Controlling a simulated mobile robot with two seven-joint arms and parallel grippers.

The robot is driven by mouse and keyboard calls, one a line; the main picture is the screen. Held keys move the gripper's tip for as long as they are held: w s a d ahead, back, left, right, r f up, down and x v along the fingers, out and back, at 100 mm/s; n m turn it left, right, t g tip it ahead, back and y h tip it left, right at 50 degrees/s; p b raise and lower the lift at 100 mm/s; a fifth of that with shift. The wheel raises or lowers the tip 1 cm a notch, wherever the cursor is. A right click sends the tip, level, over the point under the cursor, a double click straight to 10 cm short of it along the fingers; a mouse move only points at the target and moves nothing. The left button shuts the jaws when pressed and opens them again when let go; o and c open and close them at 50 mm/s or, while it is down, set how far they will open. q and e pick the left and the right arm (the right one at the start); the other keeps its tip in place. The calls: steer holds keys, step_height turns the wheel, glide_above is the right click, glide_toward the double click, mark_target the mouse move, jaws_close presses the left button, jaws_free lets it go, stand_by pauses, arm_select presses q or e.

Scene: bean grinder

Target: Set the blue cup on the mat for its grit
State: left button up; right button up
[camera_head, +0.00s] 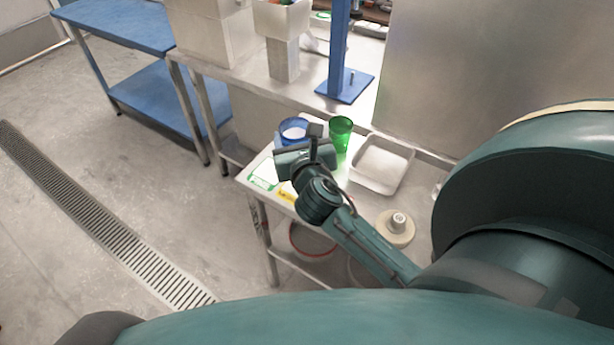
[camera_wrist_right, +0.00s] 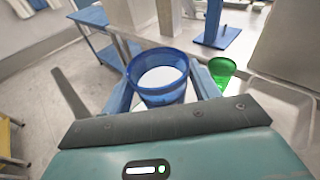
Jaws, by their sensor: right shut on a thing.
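The blue cup (camera_head: 292,129) is in the right gripper (camera_head: 305,147), at the far left part of the metal table. In the right wrist view the blue cup (camera_wrist_right: 163,94) is upright between the two fingers, with pale contents inside. Whether its base touches the table is hidden. A white mat with a green border (camera_head: 263,175) lies at the table's left edge. A mat with a yellow marking (camera_head: 287,194) is beside it, partly covered by my right arm. Any other mat is hidden. My left gripper is not in view.
A green cup (camera_head: 340,134) stands just right of the blue cup. A pale tray (camera_head: 382,164) lies right of that, and a cream round part with a knob (camera_head: 396,226) is nearer. A blue stand (camera_head: 345,87) is on the bench behind.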

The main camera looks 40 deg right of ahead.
steer(key=shift+g+h, duration=0.3)
steer(key=shift+g, duration=0.1)
steer(key=f, duration=0.2)
steer(key=f+b, duration=0.1)
steer(key=f, duration=0.1)
steer(key=d+f+b, duration=0.1)
steer(key=f, duration=0.2)
steer(key=shift+w+d, duration=0.1)
steer(key=shift+w, duration=0.25)
steer(key=shift+f+m, duration=0.3)
steer(key=shift+f, duration=0.3)
step_height(320, 180, down, 2)
steer(key=shift+f+b, duration=0.25)
steer(key=shift+b, duration=0.4)
steer(key=shift+f, duration=0.4)
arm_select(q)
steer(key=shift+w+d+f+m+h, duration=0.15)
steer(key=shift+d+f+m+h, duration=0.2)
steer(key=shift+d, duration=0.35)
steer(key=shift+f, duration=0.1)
arm_select(e)
steer(key=o, duration=1.5)
steer(key=shift+c, duration=0.2)
